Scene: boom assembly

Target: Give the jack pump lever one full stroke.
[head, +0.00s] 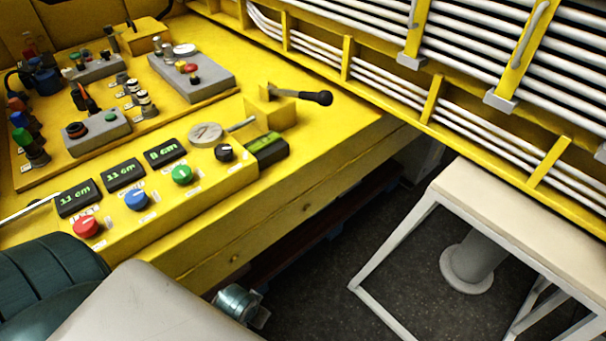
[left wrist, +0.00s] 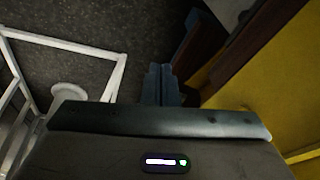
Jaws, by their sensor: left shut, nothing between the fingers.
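The lever (head: 300,95) that looks like the pump lever has a grey shaft and a black knob. It sticks out to the right from a yellow bracket (head: 268,112) on the yellow console, in the head view. My left gripper (left wrist: 161,75) shows in the left wrist view with its two grey fingers together and nothing between them. It is over the dark floor beside the yellow console side, away from the lever. The lever is not in the left wrist view. My right gripper is in neither view.
A yellow rail with white pipes (head: 400,85) runs behind. A white-framed table (head: 500,205) stands right.

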